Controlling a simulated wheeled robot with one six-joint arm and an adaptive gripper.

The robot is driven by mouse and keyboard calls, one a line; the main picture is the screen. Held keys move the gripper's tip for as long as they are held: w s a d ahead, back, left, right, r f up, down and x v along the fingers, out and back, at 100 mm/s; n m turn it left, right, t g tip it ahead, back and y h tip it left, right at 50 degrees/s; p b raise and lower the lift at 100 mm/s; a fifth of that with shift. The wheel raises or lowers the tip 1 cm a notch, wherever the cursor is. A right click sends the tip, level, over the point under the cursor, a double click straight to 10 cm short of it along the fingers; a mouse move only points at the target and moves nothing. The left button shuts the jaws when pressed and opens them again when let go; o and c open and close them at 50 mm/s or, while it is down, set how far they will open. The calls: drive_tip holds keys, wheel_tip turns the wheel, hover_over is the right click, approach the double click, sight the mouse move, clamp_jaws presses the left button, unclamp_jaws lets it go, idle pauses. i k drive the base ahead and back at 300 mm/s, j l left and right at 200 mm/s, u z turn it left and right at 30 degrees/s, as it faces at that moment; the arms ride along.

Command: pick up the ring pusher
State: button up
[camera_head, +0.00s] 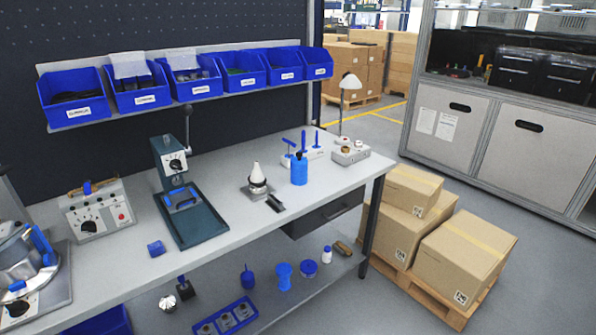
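No label marks the ring pusher, and I cannot tell for sure which thing it is. A blue cylinder with a dark top (299,169) stands upright near the front right of the workbench (225,221). Left of it a white cone with a dark ring around its lower part (257,178) stands on a small base. A short dark piece (275,203) lies in front of the cone. On the lower shelf, a blue waisted piece (284,275) stands beside a blue round jar (308,268). My gripper is not in view.
A press (172,160) with a lever stands on a dark base mid-bench, beside a control box (97,209). Blue tools in a white holder (303,153) and a lamp (350,83) stand at the back right. Boxes (467,256) on a pallet occupy the floor at right.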

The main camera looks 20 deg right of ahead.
sight(299, 164)
drive_tip(key=i+j+z, duration=0.6)
drive_tip(key=i+j, duration=0.1)
